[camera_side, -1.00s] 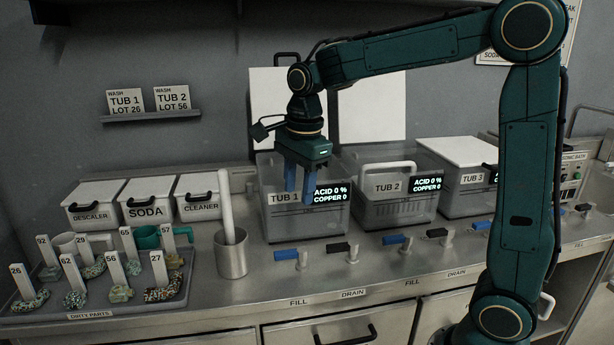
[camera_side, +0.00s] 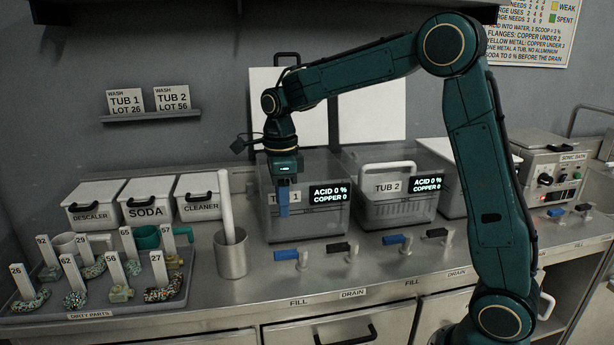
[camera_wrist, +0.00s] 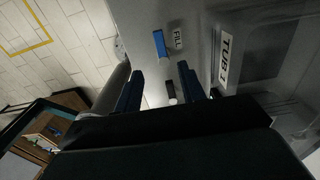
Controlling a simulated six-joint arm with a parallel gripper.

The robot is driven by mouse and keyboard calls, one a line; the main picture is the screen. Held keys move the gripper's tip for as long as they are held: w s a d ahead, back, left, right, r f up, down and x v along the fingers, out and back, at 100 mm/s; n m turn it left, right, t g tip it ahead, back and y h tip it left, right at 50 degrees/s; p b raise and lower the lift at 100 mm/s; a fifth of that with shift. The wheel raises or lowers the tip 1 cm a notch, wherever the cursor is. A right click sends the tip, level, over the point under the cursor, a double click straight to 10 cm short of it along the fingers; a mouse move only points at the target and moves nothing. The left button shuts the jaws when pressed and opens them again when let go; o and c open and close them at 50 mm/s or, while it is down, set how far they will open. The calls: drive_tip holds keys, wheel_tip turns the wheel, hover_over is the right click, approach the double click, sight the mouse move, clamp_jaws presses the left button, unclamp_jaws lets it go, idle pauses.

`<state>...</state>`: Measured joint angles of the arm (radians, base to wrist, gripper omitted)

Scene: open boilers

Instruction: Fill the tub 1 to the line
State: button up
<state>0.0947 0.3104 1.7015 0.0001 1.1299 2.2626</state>
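Tub 1 (camera_side: 310,228) is a clear grey tub on the bench; its display reads ACID 0 % and COPPER 0. I cannot make out any water or a line in it. A blue fill lever (camera_side: 286,254) and a black drain lever (camera_side: 338,247) stand before it. My gripper (camera_side: 283,213) points down in front of the tub's label, above and behind the blue lever. In the wrist view its fingers (camera_wrist: 160,85) are apart with nothing held. There the blue lever (camera_wrist: 160,43) lies beyond the fingertips, and the black lever (camera_wrist: 171,91) shows between the fingers.
Tub 2 (camera_side: 395,208) stands to the right with its own blue lever (camera_side: 396,239) and black lever (camera_side: 436,232). A metal cup (camera_side: 230,258) with a white handle stands left of tub 1. A dirty parts tray (camera_side: 100,309) is at far left.

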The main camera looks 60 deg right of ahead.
sight(284, 252)
wheel_tip(284, 252, down, 12)
drive_tip(key=shift+f, duration=0.25)
idle(0.4)
drive_tip(key=shift+c, duration=0.2)
clamp_jaws()
